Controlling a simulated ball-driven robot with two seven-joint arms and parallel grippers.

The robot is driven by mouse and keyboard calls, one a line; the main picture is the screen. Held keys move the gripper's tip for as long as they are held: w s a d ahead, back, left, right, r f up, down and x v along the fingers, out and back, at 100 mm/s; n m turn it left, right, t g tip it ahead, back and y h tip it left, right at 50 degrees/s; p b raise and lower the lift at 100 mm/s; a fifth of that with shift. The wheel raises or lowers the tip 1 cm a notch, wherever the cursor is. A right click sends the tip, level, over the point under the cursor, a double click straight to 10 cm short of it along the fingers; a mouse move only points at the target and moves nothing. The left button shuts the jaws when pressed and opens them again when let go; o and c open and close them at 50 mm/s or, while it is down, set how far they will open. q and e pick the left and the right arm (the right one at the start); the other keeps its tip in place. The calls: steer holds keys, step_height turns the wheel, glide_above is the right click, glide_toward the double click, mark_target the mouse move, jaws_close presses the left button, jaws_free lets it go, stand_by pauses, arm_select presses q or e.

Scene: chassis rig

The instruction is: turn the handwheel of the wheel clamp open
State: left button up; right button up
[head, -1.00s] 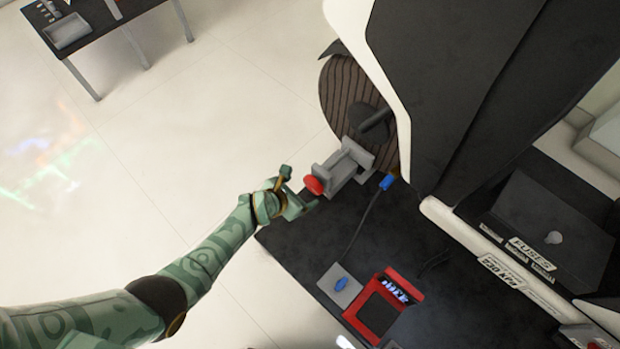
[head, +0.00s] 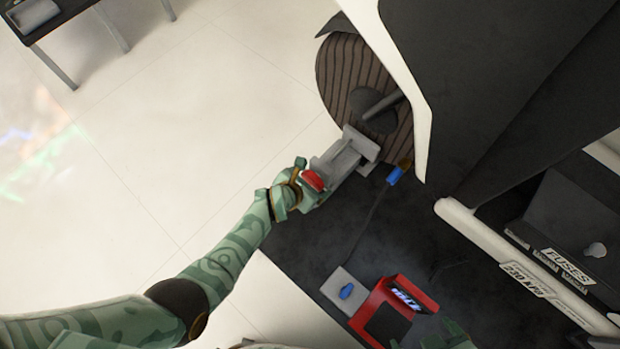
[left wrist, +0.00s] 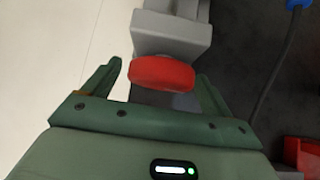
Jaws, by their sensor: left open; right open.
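The wheel clamp (head: 345,158) is a grey block by the ribbed brown wheel, at the edge of the dark platform. Its red handwheel (head: 313,180) faces my left gripper (head: 305,184). In the left wrist view, the red handwheel (left wrist: 162,73) lies between the open fingers of my left gripper (left wrist: 160,74). A gap shows at the left finger; the right finger is close to the handwheel, and I cannot tell whether it touches. Part of the clamp body (left wrist: 172,35) shows beyond. My right gripper (head: 445,336) is partly visible at the bottom edge, with nothing seen in it.
The ribbed wheel (head: 345,75) and white-and-black bodywork (head: 470,90) stand behind and right of the clamp. A red device (head: 392,308), a grey block with a blue knob (head: 345,290) and a blue-ended cable (head: 395,176) lie on the platform. Open floor is at left.

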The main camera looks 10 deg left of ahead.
arm_select(q)
steer(key=c, duration=1)
steer(key=shift+a, duration=0.1)
steer(key=shift+a+n+g+h, duration=0.1)
steer(key=shift+n+g+h, duration=0.45)
steer(key=shift+h, duration=0.45)
steer(key=shift+n+g+h, duration=0.25)
steer(key=shift+g+h, duration=0.1)
steer(key=shift+h, duration=0.05)
steer(key=shift+f+n+g+h, duration=0.1)
steer(key=shift+n+g+h, duration=0.25)
steer(key=shift+h, duration=0.25)
steer(key=shift+n+h, duration=0.25)
steer(key=shift+h, duration=0.05)
